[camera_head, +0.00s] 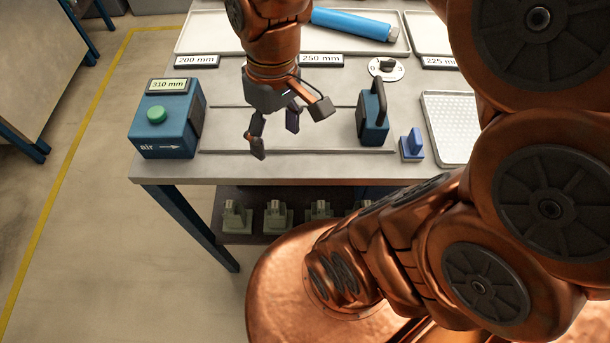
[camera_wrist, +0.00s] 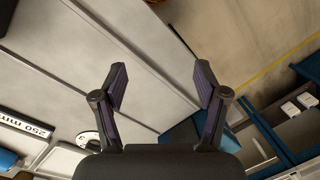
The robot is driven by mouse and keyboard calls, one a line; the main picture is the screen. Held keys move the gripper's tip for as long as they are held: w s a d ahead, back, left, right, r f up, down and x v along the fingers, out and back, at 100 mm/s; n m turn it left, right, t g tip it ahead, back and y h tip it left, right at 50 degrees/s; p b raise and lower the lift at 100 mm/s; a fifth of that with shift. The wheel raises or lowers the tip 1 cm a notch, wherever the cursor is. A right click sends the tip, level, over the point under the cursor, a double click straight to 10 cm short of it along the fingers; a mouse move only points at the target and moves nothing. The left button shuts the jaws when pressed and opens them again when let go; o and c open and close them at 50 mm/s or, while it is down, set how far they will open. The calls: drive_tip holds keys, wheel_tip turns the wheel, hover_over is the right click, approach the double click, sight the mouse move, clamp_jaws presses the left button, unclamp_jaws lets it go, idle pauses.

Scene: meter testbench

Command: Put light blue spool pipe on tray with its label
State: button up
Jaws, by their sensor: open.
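The light blue spool pipe (camera_head: 350,24) lies on the white back tray (camera_head: 225,38), behind the 250 mm label (camera_head: 321,60). A 200 mm label (camera_head: 197,61) stands at that tray's left front. A 225 mm label (camera_head: 444,62) stands before another tray (camera_head: 424,35) on the right. My gripper (camera_head: 275,138) hangs open and empty over the bench, between the two blue fixture blocks. The wrist view shows its spread fingers (camera_wrist: 162,75) with nothing between them, the 250 mm label (camera_wrist: 25,125) at left and a blue piece, probably the pipe, at the lower left edge.
The left blue block (camera_head: 165,130) has a green button and a display reading 310 mm. The right blue block (camera_head: 374,122) has a dark handle. A dial (camera_head: 386,69), a small blue switch (camera_head: 412,144) and a perforated white tray (camera_head: 451,125) are to the right. My arm hides the bench's right side.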

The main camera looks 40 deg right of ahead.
drive_tip(key=s+f, duration=0.1)
drive_tip(key=s, duration=0.1)
drive_tip(key=s+f+m, duration=0.1)
drive_tip(key=s, duration=0.2)
drive_tip(key=s+f+m+h, duration=0.1)
drive_tip(key=s+f, duration=0.1)
drive_tip(key=s, duration=0.1)
drive_tip(key=shift+s+a+f+g, duration=0.1)
drive_tip(key=shift+s+g, duration=0.1)
drive_tip(key=shift+g, duration=0.2)
